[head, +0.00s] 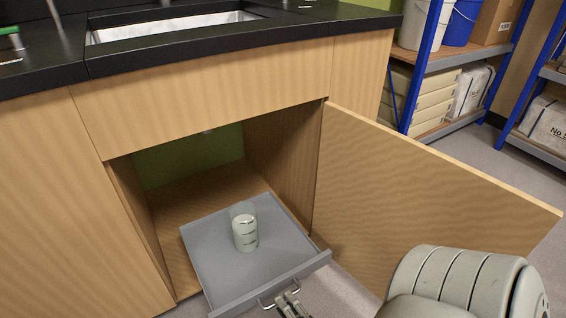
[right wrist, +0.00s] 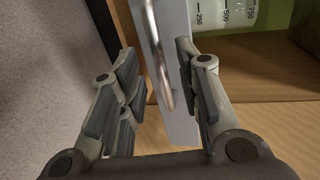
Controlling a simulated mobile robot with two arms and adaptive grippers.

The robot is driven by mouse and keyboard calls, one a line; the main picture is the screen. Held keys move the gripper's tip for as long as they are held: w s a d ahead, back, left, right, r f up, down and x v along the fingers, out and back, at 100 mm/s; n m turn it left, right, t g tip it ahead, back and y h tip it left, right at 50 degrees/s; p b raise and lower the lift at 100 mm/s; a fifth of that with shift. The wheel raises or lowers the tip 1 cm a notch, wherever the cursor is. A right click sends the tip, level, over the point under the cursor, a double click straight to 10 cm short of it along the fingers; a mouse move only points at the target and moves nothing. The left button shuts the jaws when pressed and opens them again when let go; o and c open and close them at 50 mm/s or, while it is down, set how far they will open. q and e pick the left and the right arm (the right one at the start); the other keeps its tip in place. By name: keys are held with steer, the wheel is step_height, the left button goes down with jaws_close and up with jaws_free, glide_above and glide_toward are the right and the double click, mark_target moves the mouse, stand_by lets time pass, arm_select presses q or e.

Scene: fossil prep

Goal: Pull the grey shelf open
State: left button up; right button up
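The grey shelf (head: 220,262) is a flat pull-out tray low in the open wooden cabinet, and it stands partly out past the cabinet front. Its metal handle (head: 264,304) is on the front edge. My right gripper (head: 290,304) is at this handle. In the right wrist view, the fingers of my right gripper (right wrist: 158,95) are apart, with the handle (right wrist: 158,60) between them and visible gaps on both sides. A clear graduated beaker (head: 244,232) stands upright on the shelf, and part of it shows in the right wrist view (right wrist: 228,14). My left gripper is not in view.
The cabinet door (head: 400,185) is swung open to the right of the shelf, close to my right arm. A black countertop (head: 200,48) with a sink is above. Blue-framed storage racks (head: 420,65) stand at the back right.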

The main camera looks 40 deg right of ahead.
steer(key=v, duration=0.9)
steer(key=shift+s, duration=0.1)
